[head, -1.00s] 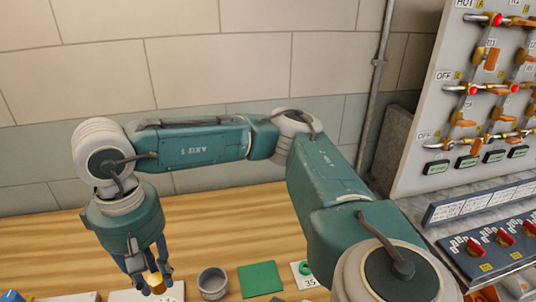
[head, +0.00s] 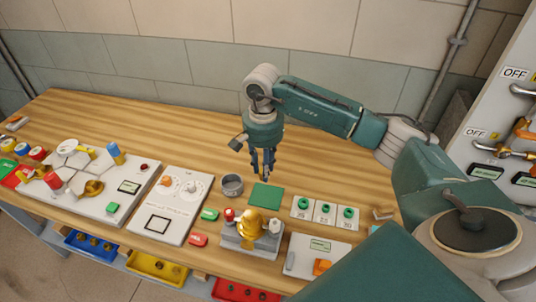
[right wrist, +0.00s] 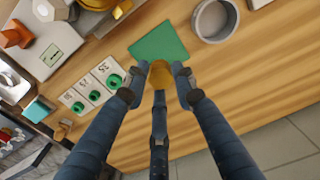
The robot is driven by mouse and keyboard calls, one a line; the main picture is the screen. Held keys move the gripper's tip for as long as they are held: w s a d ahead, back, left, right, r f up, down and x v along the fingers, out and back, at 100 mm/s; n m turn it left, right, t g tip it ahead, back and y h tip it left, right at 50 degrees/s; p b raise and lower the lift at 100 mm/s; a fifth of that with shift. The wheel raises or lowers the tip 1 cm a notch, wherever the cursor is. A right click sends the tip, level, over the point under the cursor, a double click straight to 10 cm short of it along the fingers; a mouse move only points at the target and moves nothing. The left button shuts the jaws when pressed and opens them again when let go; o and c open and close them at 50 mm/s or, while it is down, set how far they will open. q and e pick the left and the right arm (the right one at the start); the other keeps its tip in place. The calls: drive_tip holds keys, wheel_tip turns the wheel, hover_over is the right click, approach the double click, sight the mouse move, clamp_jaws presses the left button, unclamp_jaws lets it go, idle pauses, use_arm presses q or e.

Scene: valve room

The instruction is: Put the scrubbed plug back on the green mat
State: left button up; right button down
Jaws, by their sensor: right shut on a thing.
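My right gripper (head: 263,172) points down just behind the green mat (head: 266,195), right of the grey cup. In the right wrist view my right gripper (right wrist: 160,82) is shut on a brass-coloured plug (right wrist: 160,72), held between its fingers. The plug's lower part is hidden. The green mat (right wrist: 159,43) lies beside the plug in that view, flat and bare. In the head view the plug cannot be made out between the fingers. My left gripper is not in view.
The open grey cup (head: 232,186) stands left of the mat. A grey block with a yellow valve (head: 252,224) is in front. Cards with green rings (head: 324,210) lie to the right. A white panel with a dial (head: 173,204) lies left. The bench behind is clear.

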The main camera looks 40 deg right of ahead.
drive_tip(key=shift+d+f, duration=0.25)
drive_tip(key=shift+d, duration=0.1)
drive_tip(key=shift+f, duration=0.3)
wheel_tip(320, 180, down, 2)
drive_tip(key=shift+b, duration=0.7)
wheel_tip(320, 180, down, 3)
drive_tip(key=shift+s+r+b, duration=0.1)
drive_tip(key=shift+r+b, duration=0.05)
drive_tip(key=shift+b, duration=0.75)
drive_tip(key=shift+f+b, duration=0.45)
drive_tip(key=shift+f, duration=0.15)
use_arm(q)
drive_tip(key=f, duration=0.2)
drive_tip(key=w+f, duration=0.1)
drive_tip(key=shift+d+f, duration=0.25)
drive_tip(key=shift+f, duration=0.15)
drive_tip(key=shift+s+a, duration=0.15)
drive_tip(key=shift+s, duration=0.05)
